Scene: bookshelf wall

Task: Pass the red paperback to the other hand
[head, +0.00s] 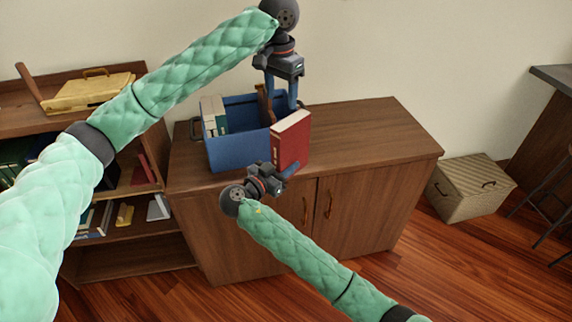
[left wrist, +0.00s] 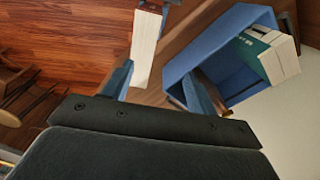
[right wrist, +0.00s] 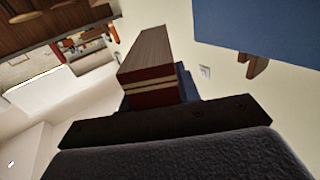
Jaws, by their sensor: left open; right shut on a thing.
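The red paperback (head: 291,142) stands upright above the front edge of the low cabinet, right of the blue bin. My right gripper (head: 286,172) is shut on its lower end. In the right wrist view the book's red, cream-banded end (right wrist: 150,97) shows at the fingers. My left gripper (head: 279,105) points down, open and empty, above and behind the book, close to the bin's right side. In the left wrist view the book's pale page edge (left wrist: 146,38) lies near the left finger; whether it touches is unclear.
The blue bin (head: 236,152) on the cabinet (head: 365,155) holds green and white books (head: 213,116). A low shelf (head: 140,232) with books and a yellow tray (head: 90,92) stands left. A woven box (head: 468,190) sits on the floor right. The cabinet's right top is clear.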

